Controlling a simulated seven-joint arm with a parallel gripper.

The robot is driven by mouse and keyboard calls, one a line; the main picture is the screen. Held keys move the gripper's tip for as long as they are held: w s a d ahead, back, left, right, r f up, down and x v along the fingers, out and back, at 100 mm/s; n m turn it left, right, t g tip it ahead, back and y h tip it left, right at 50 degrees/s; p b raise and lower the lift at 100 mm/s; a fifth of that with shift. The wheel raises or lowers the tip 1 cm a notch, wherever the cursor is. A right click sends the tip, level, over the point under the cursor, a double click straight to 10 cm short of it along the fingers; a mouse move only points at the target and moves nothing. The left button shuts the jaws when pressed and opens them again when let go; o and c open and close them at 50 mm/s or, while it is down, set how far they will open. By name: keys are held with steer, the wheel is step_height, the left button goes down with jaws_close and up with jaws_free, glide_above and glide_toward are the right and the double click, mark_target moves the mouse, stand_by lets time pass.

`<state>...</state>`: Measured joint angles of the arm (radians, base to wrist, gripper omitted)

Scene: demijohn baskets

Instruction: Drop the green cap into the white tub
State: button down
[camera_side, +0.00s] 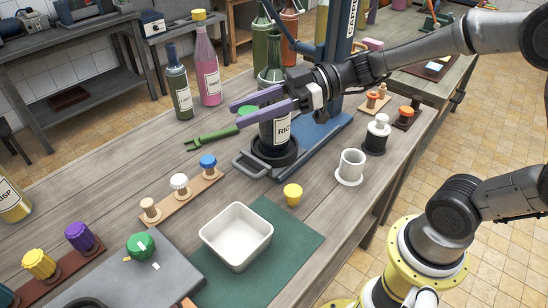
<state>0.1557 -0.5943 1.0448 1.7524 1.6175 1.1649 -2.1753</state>
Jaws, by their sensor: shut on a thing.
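The white tub (212,240) is an empty, open square container standing partly on a dark green mat at the front centre. My gripper (236,113), with purple fingers, is shut on the green cap (248,110), which shows as a small green patch between the fingers. The fingers cover most of the cap. The gripper is behind the tub in the picture, in front of a labelled bottle (283,131) in the blue stand, clear of the tub.
A yellow cap (292,194) and a white cup (350,167) stand right of the tub. A rack of stoppers (182,198) is left of it. A green round object (141,246) lies on a grey board. A green tool (211,138) lies behind.

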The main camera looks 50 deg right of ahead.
steer(key=s+a+f+n+g+y, duration=0.2)
steer(key=s+a+f+n+g, duration=0.2)
steer(key=a+n+g, duration=0.3)
step_height(320, 180, down, 7)
steer(key=a+g, duration=0.1)
steer(key=g, duration=0.1)
steer(key=shift+s, duration=0.35)
steer(key=shift+a+r, duration=0.1)
steer(key=shift+c, duration=1.6)
jaws_free()
steer(key=v, duration=1.3)
steer(key=shift+d+r, duration=0.2)
steer(key=shift+d, duration=0.2)
